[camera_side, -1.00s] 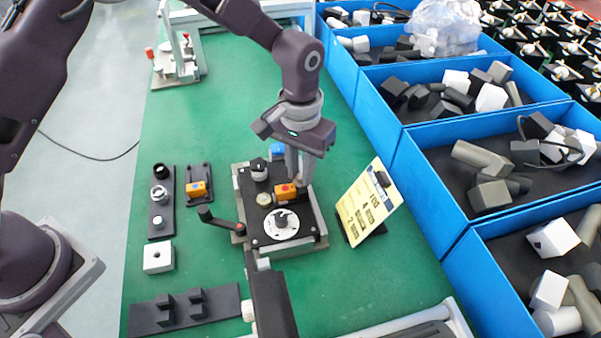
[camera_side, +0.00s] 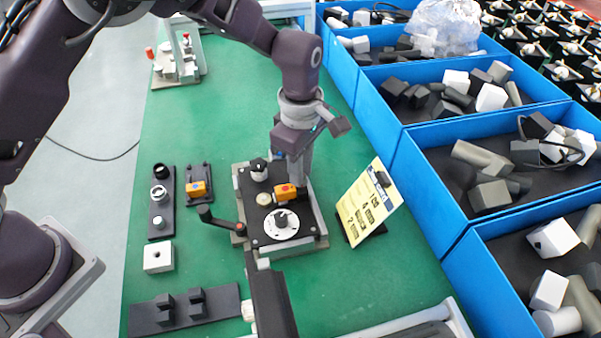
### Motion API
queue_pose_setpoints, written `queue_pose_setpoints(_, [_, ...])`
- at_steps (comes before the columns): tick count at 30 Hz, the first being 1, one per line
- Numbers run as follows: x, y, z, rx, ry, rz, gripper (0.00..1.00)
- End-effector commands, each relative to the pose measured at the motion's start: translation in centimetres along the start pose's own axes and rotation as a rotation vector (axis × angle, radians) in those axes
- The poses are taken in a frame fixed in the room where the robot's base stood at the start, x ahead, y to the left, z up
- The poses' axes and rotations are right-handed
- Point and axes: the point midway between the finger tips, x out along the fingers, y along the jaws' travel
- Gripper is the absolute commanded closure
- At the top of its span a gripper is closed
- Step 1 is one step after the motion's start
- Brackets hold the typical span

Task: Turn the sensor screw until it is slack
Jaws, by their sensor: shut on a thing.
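The fixture plate (camera_side: 250,205) sits on a grey base on the green bench. It carries an orange sensor block (camera_side: 286,193) with a red top, near the back right. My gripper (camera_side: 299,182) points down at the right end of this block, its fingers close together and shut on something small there. The sensor screw is hidden by the fingers, so I cannot see how tight it is. A white dial (camera_side: 282,226) with a black knob lies in front of the block. A black and white knob (camera_side: 258,169) stands behind and left.
A crank handle (camera_side: 211,216) sticks out at the fixture's left. A yellow instruction card (camera_side: 367,206) leans close on its right. Blue bins (camera_side: 418,220) of parts line the right side. Loose modules (camera_side: 160,200) lie at left.

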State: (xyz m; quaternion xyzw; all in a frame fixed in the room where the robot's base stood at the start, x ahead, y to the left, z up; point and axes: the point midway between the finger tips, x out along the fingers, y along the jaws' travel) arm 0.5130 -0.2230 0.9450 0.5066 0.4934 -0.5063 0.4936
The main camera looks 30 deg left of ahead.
Motion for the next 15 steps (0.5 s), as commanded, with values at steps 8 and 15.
queue_pose_setpoints(8, [-0.02, 0.01, 0.04, 0.004, -0.001, 0.000, 0.65])
queue_pose_setpoints(15, [-0.01, 0.01, 0.01, 0.017, -0.001, 0.000, 0.65])
